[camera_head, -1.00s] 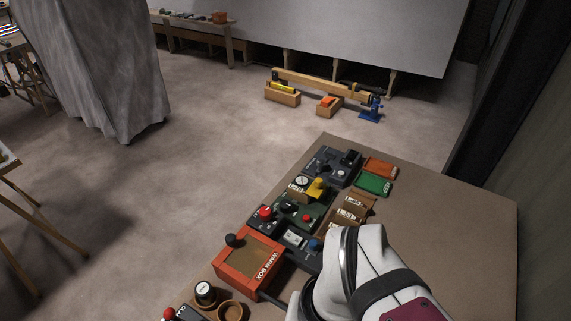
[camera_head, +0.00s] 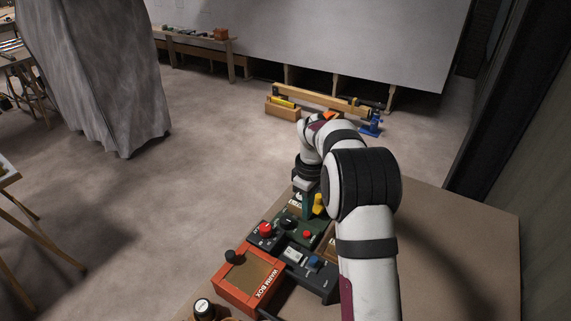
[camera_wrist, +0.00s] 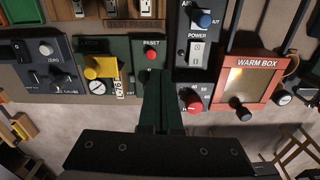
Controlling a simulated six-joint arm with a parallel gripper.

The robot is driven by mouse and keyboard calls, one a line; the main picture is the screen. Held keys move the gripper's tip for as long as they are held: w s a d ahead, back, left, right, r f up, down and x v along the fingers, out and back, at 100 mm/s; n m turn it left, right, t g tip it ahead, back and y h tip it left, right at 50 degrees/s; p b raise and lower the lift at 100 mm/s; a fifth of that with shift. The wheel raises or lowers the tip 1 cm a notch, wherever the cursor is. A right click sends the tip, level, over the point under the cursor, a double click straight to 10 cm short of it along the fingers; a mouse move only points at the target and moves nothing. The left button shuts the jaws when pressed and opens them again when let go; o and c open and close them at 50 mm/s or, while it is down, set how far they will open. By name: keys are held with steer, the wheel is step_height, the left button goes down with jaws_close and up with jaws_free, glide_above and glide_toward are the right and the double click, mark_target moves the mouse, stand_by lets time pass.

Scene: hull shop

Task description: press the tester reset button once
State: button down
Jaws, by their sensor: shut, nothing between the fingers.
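The tester is a dark green panel (camera_head: 293,221) on the bench. Its small red reset button (camera_head: 307,234) stands up uncovered. In the wrist view, the red button (camera_wrist: 151,53) sits below a label that seems to read RESET, just beyond my fingertips. My gripper (camera_wrist: 158,74) is shut and empty, with its fingers pointing toward the button. In the head view, my gripper (camera_head: 307,208) hangs over the far part of the tester, near a yellow knob (camera_head: 319,204). The gap between fingertips and panel is hard to judge.
A yellow knob (camera_wrist: 100,67) and a round gauge stand left of the button. To the right are a blue knob (camera_wrist: 202,18), a power switch, a larger red knob (camera_wrist: 190,99) and the orange warm box (camera_wrist: 247,80). The bench's right side (camera_head: 455,230) is clear.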

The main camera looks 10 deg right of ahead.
mark_target(306, 233)
steer(key=shift+w+d+f+n, duration=0.25)
steer(key=shift+w+f, duration=0.15)
steer(key=shift+f, duration=0.15)
steer(key=shift+w+d+f+n, duration=0.2)
steer(key=shift+w+f, duration=0.15)
steer(key=shift+f, duration=3.75)
steer(key=shift+r, duration=2.95)
